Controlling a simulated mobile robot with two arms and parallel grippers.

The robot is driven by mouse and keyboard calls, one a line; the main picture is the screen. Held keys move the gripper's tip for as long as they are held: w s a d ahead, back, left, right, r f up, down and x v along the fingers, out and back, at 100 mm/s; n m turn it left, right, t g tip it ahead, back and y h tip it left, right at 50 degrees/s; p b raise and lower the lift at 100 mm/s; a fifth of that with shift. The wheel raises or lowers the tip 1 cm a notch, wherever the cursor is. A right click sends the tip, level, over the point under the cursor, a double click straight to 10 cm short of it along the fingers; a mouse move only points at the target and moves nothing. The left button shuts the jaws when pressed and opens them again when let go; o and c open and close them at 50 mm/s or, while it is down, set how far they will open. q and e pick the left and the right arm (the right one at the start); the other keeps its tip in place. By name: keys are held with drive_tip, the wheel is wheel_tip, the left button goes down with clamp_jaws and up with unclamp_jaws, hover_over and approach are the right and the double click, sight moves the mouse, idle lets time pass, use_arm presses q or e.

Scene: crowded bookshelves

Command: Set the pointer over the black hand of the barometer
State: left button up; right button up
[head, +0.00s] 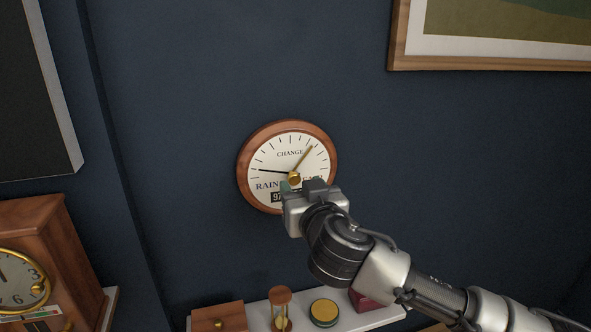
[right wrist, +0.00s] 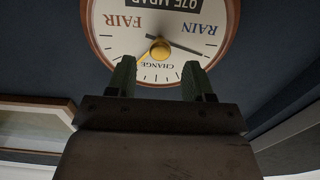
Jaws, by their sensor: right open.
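The round wood-rimmed barometer (head: 243,172) hangs on the dark blue wall; it shows upside down in the right wrist view (right wrist: 92,25). Its black hand (head: 272,171) points left, towards the RAIN side. The brass pointer (head: 304,158) points up and right, well apart from the black hand. A brass knob (right wrist: 160,50) sits at the dial's centre. My right gripper (right wrist: 158,68) is open, its two green fingertips apart, with the knob appearing between and just beyond them. In the head view the gripper covers the dial's lower right. I cannot tell whether it touches the knob.
A white shelf (head: 375,318) below holds a wooden box (head: 219,318), an hourglass (head: 281,308), a round tin (head: 324,312) and a dark red box (head: 364,300). A wooden clock (head: 40,235) stands at left. A framed picture (head: 490,60) hangs upper right. The wall around the barometer is clear.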

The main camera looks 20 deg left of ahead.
sight(295, 180)
drive_tip(key=p+x, duration=0.1)
drive_tip(key=x, duration=0.2)
drive_tip(key=shift+w+a, duration=0.3)
drive_tip(key=shift+w, duration=0.15)
drive_tip(key=c, duration=0.9)
drive_tip(key=shift+f, duration=0.1)
